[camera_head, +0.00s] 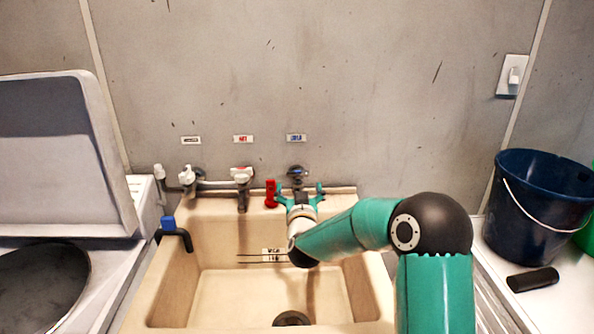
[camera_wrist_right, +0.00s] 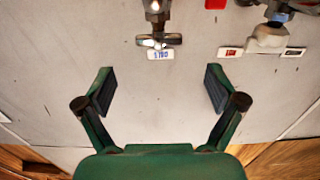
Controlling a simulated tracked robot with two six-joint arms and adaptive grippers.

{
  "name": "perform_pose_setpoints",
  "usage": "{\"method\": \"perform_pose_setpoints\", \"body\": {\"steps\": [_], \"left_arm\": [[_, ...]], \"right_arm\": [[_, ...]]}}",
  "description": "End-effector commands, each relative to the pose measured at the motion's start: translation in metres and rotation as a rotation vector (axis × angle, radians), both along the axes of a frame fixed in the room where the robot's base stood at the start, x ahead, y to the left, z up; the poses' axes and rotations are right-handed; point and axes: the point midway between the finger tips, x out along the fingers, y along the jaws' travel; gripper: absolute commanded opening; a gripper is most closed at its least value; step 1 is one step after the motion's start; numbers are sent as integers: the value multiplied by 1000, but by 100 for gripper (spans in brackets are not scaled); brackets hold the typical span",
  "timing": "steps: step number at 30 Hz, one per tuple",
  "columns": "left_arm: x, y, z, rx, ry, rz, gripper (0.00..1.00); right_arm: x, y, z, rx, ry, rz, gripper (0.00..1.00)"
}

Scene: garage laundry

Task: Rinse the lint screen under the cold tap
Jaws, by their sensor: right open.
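The cold tap (camera_head: 297,172), under a blue-lettered label, is on the back wall above the right part of the beige sink (camera_head: 210,232). My right gripper (camera_head: 300,188) is open and empty, right by this tap, and hides its lower part. In the right wrist view the tap handle (camera_wrist_right: 158,40) lies beyond the open fingers (camera_wrist_right: 160,82), roughly centred between them, with a gap. I cannot make out the lint screen for certain. Thin dark lines and a white label (camera_head: 274,254) show at the sink's back wall, partly behind my arm. My left gripper is not in view.
The hot tap (camera_head: 242,180) with a red-lettered label is to the left, and a red object (camera_head: 270,194) stands between the taps. A dark blue bucket (camera_head: 541,205) and a black object (camera_head: 533,280) are on the right. An open-lidded washer (camera_head: 62,160) is left.

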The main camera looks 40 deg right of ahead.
Motion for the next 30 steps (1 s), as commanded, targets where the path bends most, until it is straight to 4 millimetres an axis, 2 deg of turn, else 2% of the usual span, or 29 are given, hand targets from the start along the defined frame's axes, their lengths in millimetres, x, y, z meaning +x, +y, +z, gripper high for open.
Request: {"method": "perform_pose_setpoints", "body": {"steps": [6,12,18,27,30], "left_arm": [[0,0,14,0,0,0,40],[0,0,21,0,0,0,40],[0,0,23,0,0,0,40],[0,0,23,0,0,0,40],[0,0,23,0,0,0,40]], "right_arm": [[35,-31,2,1,1,-2,94],[57,-49,1,1,0,-2,94],[67,-58,-1,1,2,-2,94],[67,-60,0,1,0,-2,94],[67,-60,0,1,0,-3,79]]}}
